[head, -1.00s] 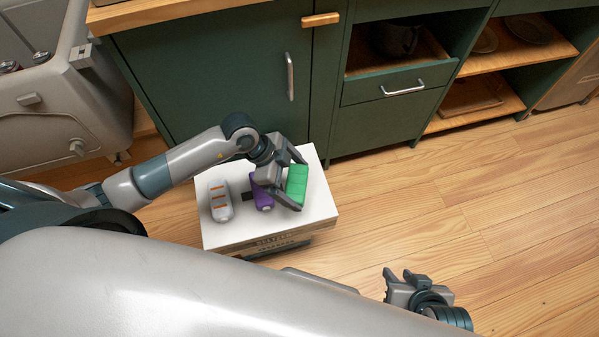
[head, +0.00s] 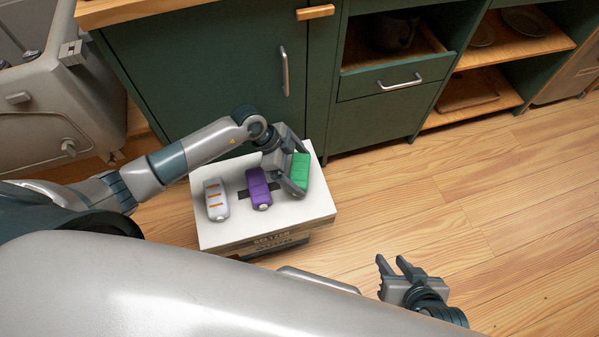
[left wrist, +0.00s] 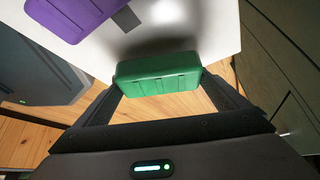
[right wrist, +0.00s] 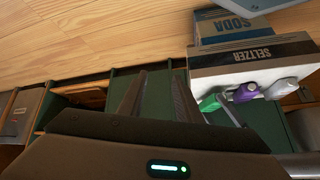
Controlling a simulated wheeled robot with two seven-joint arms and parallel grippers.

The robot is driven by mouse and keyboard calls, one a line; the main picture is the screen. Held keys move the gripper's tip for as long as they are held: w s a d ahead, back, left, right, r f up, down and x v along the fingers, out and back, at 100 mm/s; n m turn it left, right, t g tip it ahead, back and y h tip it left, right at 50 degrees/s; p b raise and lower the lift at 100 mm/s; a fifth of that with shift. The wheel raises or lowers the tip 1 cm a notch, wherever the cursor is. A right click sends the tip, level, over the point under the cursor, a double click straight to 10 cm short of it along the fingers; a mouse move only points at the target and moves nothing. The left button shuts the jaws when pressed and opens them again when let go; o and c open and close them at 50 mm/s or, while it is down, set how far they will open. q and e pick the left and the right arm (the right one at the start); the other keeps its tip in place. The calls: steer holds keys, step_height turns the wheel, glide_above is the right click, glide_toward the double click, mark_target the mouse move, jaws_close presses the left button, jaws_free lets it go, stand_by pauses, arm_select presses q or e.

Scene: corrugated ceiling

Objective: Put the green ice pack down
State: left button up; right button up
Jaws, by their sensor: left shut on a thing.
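The green ice pack (head: 300,172) is a small ribbed block over the right side of the white box top (head: 235,237). My left gripper (head: 296,170) is shut on it, one finger at each end; the grip also shows in the left wrist view, where the green ice pack (left wrist: 158,73) sits between the fingers. A shadow lies on the white top beside it; I cannot tell whether it touches the surface. My right gripper (head: 391,270) is open and empty, away from the box, over the floor; its spread fingers show in the right wrist view (right wrist: 158,98).
A purple pack (head: 258,188) and a grey pack with orange stripes (head: 216,200) lie on the box top, left of the green one. Green cabinets (head: 210,80) stand close behind. The wooden floor (head: 420,190) to the right is clear.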

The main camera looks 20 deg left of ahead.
arm_select(q)
steer(key=shift+f, duration=1.1)
arm_select(e)
steer(key=shift+a+r, duration=0.3)
steer(key=shift+a, duration=0.15)
arm_select(q)
steer(key=o, duration=1)
steer(key=shift+o, duration=0.2)
arm_select(e)
steer(key=shift+f, duration=0.1)
arm_select(q)
steer(key=shift+r, duration=0.15)
arm_select(e)
steer(key=shift+w, duration=0.1)
arm_select(q)
steer(key=p+v, duration=0.2)
steer(key=v, duration=0.9)
steer(key=shift+a+r, duration=0.3)
arm_select(e)
steer(key=shift+s+d+f+g+h, duration=0.2)
steer(key=shift+s+d+g, duration=0.15)
steer(key=shift+d, duration=0.35)
steer(key=shift+s+d+f+g+h, duration=0.25)
steer(key=shift+s+d, duration=0.1)
steer(key=shift+d, duration=0.3)
